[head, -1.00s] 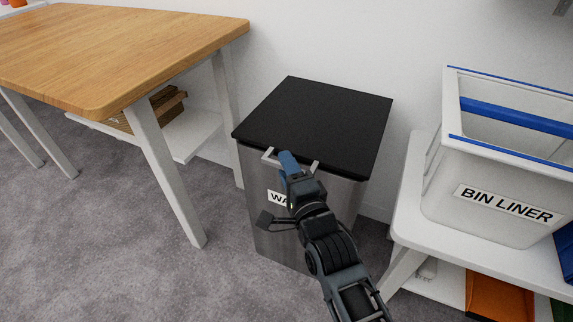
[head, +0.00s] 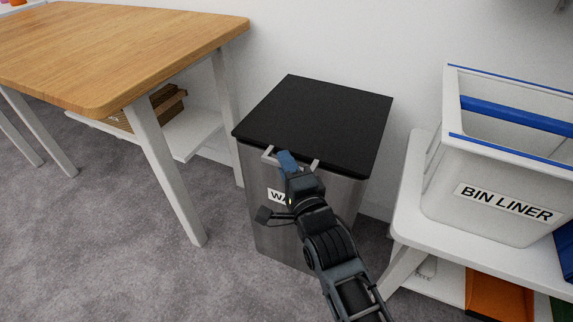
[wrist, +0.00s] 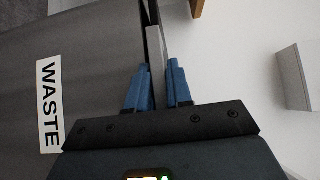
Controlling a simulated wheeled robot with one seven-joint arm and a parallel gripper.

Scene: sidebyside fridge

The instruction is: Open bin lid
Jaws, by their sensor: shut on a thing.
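The waste bin (head: 272,232) is a metallic box on the carpet, with a flat black lid (head: 315,120) that lies on top and looks closed. A light metal handle bar (head: 268,154) runs along the front, just under the lid's edge. My gripper (head: 287,160) is at this handle, its blue fingers on it. In the wrist view, my gripper (wrist: 158,85) has one finger on each side of the light handle bar (wrist: 157,62) and is shut on it. The WASTE label (wrist: 50,105) shows on the bin front, and my arm partly hides it in the head view.
A wooden table (head: 120,55) with white legs stands to the left. A white shelf unit (head: 405,210) on the right holds a clear BIN LINER box (head: 480,205). A white wall (head: 350,40) is behind the bin. Carpet (head: 130,260) is clear at the front left.

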